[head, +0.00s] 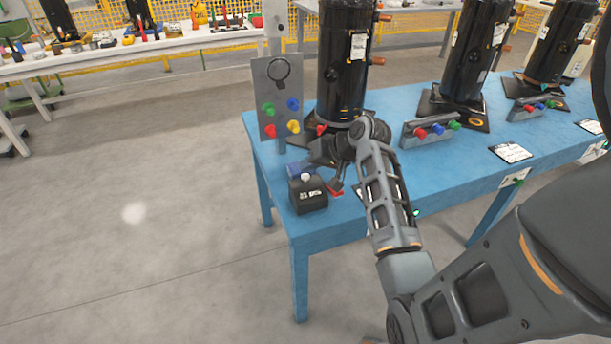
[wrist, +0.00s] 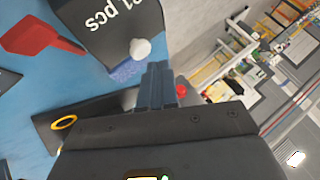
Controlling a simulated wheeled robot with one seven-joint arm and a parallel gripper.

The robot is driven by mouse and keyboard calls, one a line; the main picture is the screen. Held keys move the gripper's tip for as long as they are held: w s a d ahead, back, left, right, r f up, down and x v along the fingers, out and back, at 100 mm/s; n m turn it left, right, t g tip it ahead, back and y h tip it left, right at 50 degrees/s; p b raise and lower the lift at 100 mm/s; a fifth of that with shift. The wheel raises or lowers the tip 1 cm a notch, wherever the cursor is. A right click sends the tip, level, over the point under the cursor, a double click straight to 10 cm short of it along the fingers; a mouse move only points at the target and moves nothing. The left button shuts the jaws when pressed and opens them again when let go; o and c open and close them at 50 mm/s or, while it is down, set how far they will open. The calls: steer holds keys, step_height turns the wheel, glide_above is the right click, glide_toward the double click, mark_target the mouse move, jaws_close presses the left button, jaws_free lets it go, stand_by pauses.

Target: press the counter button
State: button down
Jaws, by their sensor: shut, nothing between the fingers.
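The counter is a black box (head: 309,198) with a rounded white button (head: 306,177) on top. It stands at the near left corner of the blue table. The wrist view shows the counter (wrist: 108,32) with "pcs" lettering on its face and the white button (wrist: 140,48) close to my fingertips. My gripper (wrist: 157,67) is shut and empty. Its tips appear just beside the button; I cannot tell whether they touch it. In the head view my wrist and hand are just right of and behind the counter, and the fingertips are hard to make out.
A blue block (head: 294,168) lies behind the counter and a red object (head: 335,192) lies to its right. A grey panel with coloured knobs (head: 276,98) and a black compressor (head: 343,60) stand behind. The floor left of the table (head: 282,236) is clear.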

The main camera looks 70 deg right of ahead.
mark_target(309, 177)
steer(key=shift+f, duration=0.1)
stand_by(0.6)
steer(key=shift+f, duration=0.3)
steer(key=shift+f, duration=0.6)
stand_by(0.9)
steer(key=shift+r, duration=0.15)
steer(key=shift+r+p, duration=0.8)
steer(key=shift+r, duration=0.05)
steer(key=shift+r, duration=0.1)
step_height(309, 177, up, 5)
steer(key=p, duration=0.5)
stand_by(0.6)
